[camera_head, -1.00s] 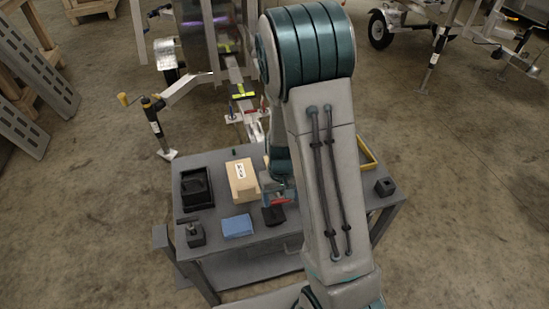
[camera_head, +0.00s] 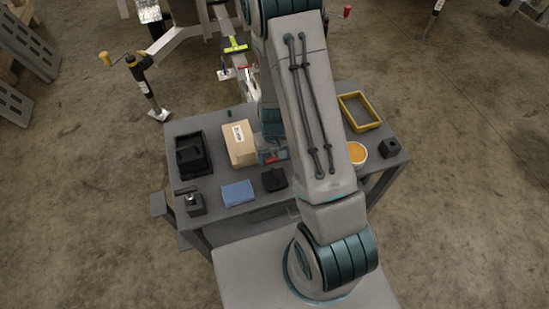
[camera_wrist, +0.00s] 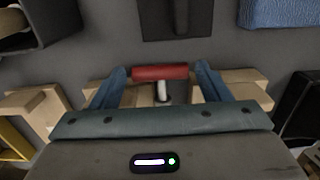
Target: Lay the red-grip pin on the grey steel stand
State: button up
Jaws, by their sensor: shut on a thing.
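The red-grip pin (camera_wrist: 160,72) is between the two blue-green fingers of my gripper (camera_wrist: 162,80) in the wrist view. Its red grip lies crosswise, and a short pale metal shank shows below it. In the head view the red grip (camera_head: 275,158) shows just right of the cardboard box, partly behind my arm. The grey steel stand (camera_head: 222,184) looks like a low table with legs and a lower shelf. My gripper is over its middle. I cannot tell whether the pin touches the top.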

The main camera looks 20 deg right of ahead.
jog(key=shift+f, duration=1.15)
jog(key=shift+f, duration=0.2)
jog(key=o, duration=1.7)
jog(key=shift+r, duration=0.1)
